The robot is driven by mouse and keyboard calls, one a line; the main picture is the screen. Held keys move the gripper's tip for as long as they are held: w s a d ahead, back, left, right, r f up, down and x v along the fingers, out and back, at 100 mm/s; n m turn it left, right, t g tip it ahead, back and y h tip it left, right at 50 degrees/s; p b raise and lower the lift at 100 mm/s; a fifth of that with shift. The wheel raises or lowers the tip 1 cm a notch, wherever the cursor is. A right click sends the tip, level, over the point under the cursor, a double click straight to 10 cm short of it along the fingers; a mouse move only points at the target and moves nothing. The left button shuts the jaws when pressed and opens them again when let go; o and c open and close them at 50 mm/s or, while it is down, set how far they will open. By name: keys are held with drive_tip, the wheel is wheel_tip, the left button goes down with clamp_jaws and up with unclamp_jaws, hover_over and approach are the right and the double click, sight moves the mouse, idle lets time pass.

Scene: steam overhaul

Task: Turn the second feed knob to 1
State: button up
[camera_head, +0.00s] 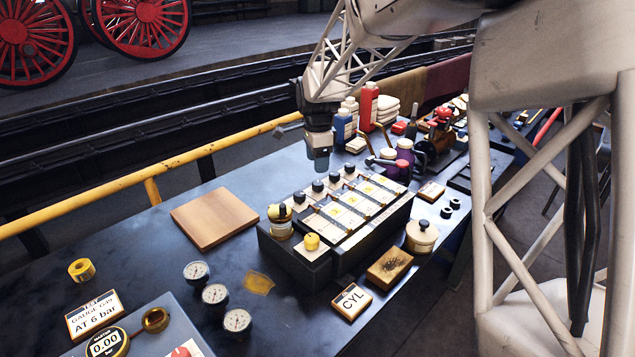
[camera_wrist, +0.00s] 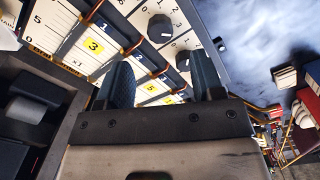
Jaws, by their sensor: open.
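The feed box (camera_head: 372,237) is a long dark box with a pale sloping panel, standing on the bench in the head view. A row of black knobs (camera_head: 317,186) runs along its far-left side. In the wrist view, two black knobs show, one upper (camera_wrist: 160,27) and one lower (camera_wrist: 183,60), on pale dials with printed numbers. Which one is the second feed knob I cannot tell for certain, nor the exact pointer settings. My gripper (camera_head: 320,162) is above the row's far part. In the wrist view its fingers (camera_wrist: 163,68) are apart, with no object visibly held.
A yellow knob (camera_head: 311,241) and a jar (camera_head: 280,222) are at the box's near-left end. A wooden board (camera_head: 215,218) lies left of it. Bottles (camera_head: 368,102) stand behind, and a lidded pot (camera_head: 421,236) is to the right. Gauges (camera_head: 215,294) lie in front.

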sight(317, 183)
drive_tip(key=shift+f, duration=3.75)
drive_tip(key=c, duration=0.9)
